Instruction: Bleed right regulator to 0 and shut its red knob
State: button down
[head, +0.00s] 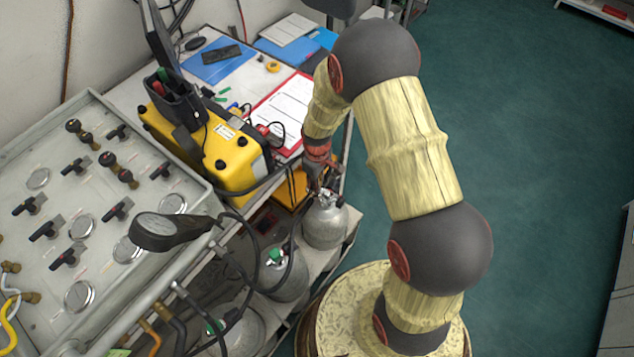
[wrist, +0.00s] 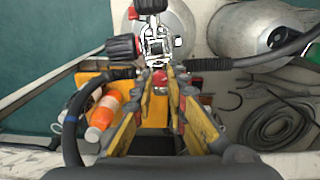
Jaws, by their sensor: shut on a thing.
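A grey cylinder (head: 325,226) stands at the right end of the low rack, with a metal regulator (head: 328,198) on top. In the wrist view the silver regulator (wrist: 157,45) sits ahead of my fingertips, with a black-and-red knob (wrist: 122,47) on its left and a black knob (wrist: 150,5) above. My gripper (wrist: 163,76) has its yellow fingers close together on a small reddish part at the regulator's near side, probably a red knob. The fingers mostly hide that part. In the head view my gripper (head: 318,172) points down at the regulator. No gauge reading is legible.
A grey panel (head: 100,200) with gauges and valves stands left, beside a yellow case (head: 205,150). Other cylinders (head: 285,270) stand close by. A black hose (wrist: 245,62) runs right from the regulator. An orange box (wrist: 90,85) lies under my gripper. Green floor at right is free.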

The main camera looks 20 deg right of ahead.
jog(key=c, duration=1.7)
grip_release()
jog(key=shift+c, duration=0.2)
jog(key=shift+r, duration=0.1)
notch_tip(320, 180, up, 12)
